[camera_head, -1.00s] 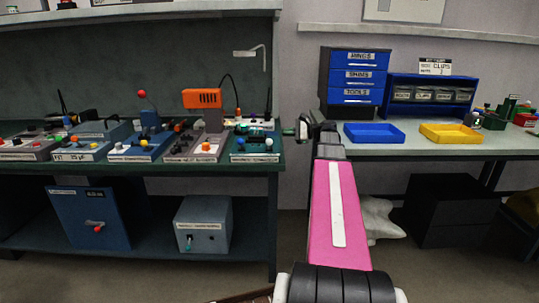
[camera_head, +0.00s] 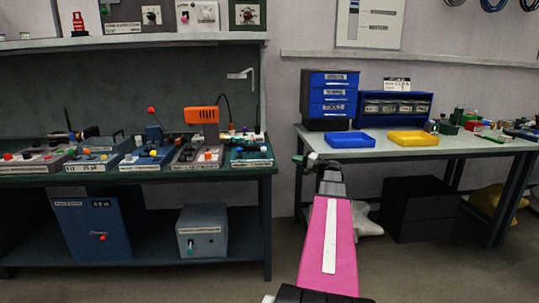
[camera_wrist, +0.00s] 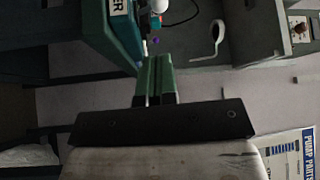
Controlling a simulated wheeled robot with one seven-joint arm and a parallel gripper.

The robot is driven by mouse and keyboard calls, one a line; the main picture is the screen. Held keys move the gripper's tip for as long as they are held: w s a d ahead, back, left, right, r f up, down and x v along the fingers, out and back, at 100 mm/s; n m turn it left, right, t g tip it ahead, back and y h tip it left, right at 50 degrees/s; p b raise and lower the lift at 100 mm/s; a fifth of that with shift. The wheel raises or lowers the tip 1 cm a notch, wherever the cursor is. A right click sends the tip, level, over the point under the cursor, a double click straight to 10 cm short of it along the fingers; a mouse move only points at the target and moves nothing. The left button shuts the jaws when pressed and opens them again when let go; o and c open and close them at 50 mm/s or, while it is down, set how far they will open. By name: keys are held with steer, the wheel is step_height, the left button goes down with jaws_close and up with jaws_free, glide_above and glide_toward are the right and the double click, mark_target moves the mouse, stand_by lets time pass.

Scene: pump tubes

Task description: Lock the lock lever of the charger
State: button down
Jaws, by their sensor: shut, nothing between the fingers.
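Several control boxes with coloured knobs and levers stand on the green workbench (camera_head: 60,180) at left. Their labels are too small to read, so I cannot tell which is the charger or pick out its lock lever. A teal box (camera_head: 252,163) is at the bench's right end. In the wrist view, a teal box (camera_wrist: 122,38) at top left has a label ending in "ER", with a white ball knob (camera_wrist: 159,5) beside it. My gripper (camera_head: 298,159) is right of the bench, apart from the boxes. Its green fingers (camera_wrist: 155,62) are shut and empty.
A pale table (camera_head: 450,148) at right holds blue drawers (camera_head: 330,95), a blue tray (camera_head: 350,141) and a yellow tray (camera_head: 413,138). Two boxes sit on the bench's lower shelf, one blue (camera_head: 90,225), one grey (camera_head: 203,232). Open floor lies in front.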

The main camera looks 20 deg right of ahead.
steer(key=shift+a, duration=0.1)
steer(key=x, duration=1.4)
steer(key=shift+w+r+m+g, duration=0.3)
steer(key=shift+m+g, duration=0.1)
steer(key=shift+m, duration=0.2)
steer(key=shift+w+d+r+m+g+h, duration=0.25)
steer(key=shift+w+r+m+g+h, duration=0.1)
steer(key=shift+m+h, duration=0.2)
steer(key=m, duration=0.1)
steer(key=w+m+g, duration=0.1)
steer(key=w+r+m+g+h, duration=0.1)
steer(key=shift+w+d, duration=0.25)
steer(key=shift+d, duration=0.1)
steer(key=shift+s+a+m, duration=0.1)
steer(key=shift+s+m, duration=0.05)
steer(key=shift+m, duration=0.1)
steer(key=shift+s+d+r, duration=0.15)
steer(key=shift+s+d, duration=0.15)
steer(key=s+d+r, duration=0.5)
steer(key=s+d, duration=0.2)
steer(key=d, duration=0.2)
steer(key=shift+s+r, duration=0.3)
steer(key=shift+r, duration=0.05)
